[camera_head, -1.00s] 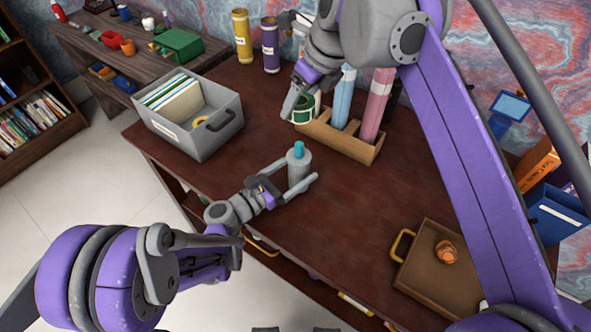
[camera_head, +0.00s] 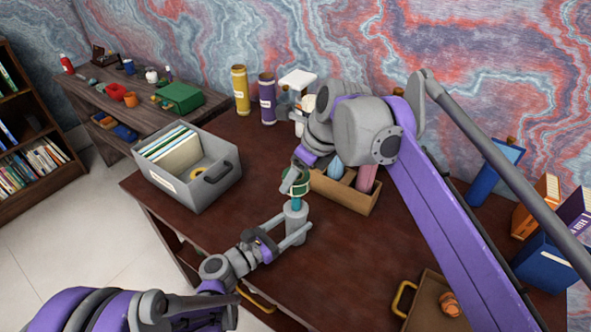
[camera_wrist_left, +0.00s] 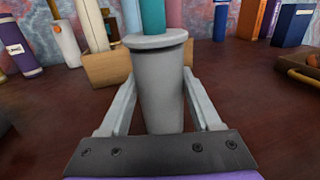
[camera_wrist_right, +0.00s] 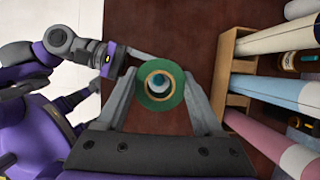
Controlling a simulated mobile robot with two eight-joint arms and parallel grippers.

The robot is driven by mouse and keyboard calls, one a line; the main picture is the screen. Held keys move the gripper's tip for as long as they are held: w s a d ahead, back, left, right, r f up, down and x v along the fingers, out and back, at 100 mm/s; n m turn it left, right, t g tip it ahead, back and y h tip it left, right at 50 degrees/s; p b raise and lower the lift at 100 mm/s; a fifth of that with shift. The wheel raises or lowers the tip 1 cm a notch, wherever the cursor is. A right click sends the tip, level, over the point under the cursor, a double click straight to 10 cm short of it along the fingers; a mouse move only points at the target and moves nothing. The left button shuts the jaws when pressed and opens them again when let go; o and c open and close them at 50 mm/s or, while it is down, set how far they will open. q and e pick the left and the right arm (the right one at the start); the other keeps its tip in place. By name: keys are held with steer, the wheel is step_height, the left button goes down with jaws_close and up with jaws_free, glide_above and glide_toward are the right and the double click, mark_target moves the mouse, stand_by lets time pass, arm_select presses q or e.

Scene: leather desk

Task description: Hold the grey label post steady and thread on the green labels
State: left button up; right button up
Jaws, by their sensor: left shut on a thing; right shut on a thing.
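The grey label post (camera_head: 296,226) stands upright on the desk, with a teal peg (camera_head: 297,204) rising from its top. My left gripper (camera_head: 291,236) is shut on the post's grey body, one finger on each side; this also shows in the left wrist view (camera_wrist_left: 160,95). My right gripper (camera_head: 294,180) is shut on a green label (camera_head: 303,190), a ring held at the top of the teal peg. In the right wrist view the peg tip (camera_wrist_right: 159,83) shows inside the hole of the green label (camera_wrist_right: 164,105). I cannot tell whether the ring is around the peg or just above it.
A wooden holder (camera_head: 338,194) with blue and pink rolls stands close right of the post. A grey bin (camera_head: 188,185) with folders is to the left. Yellow (camera_head: 240,90) and purple (camera_head: 267,99) tubes stand behind. A brown tray (camera_head: 425,300) is at the front right.

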steer(key=shift+f, duration=0.1)
stand_by(0.3)
steer(key=shift+f, duration=2.85)
steer(key=shift+f, duration=0.2)
steer(key=o, duration=1.4)
steer(key=v, duration=1.2)
